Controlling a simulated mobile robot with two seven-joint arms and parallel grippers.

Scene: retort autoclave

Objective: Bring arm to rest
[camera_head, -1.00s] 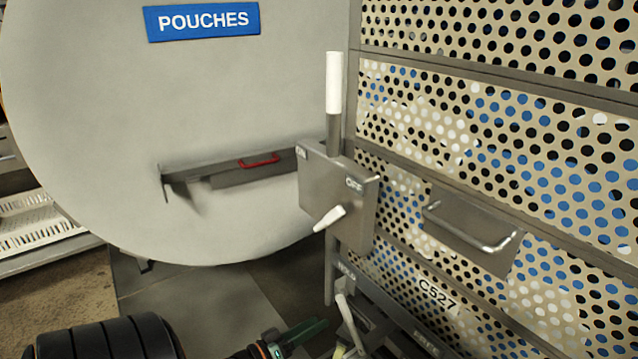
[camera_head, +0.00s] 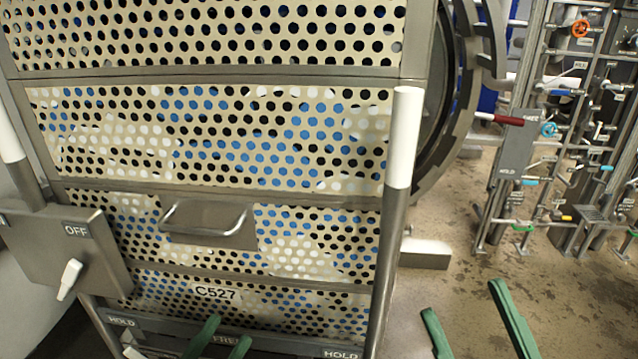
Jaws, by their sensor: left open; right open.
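My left gripper (camera_head: 229,329) shows at the bottom edge as two green fingers, apart and with nothing between them, in front of the lower part of the perforated cage cart (camera_head: 200,190). My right gripper (camera_head: 462,299) shows at the bottom right as two green fingers spread wide, over the bare floor right of the cart. Both arms behind the fingers are out of the picture. The cart carries a C527 label (camera_head: 215,293) and a metal handle (camera_head: 205,218). Pale and blue contents show through its holes.
A white-topped post (camera_head: 405,140) stands at the cart's right corner. A box marked OFF (camera_head: 68,250) with a white lever is at left. A round vessel opening (camera_head: 450,100) lies behind the cart. Pipes and valves (camera_head: 550,130) stand at right, with open floor (camera_head: 480,260) before them.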

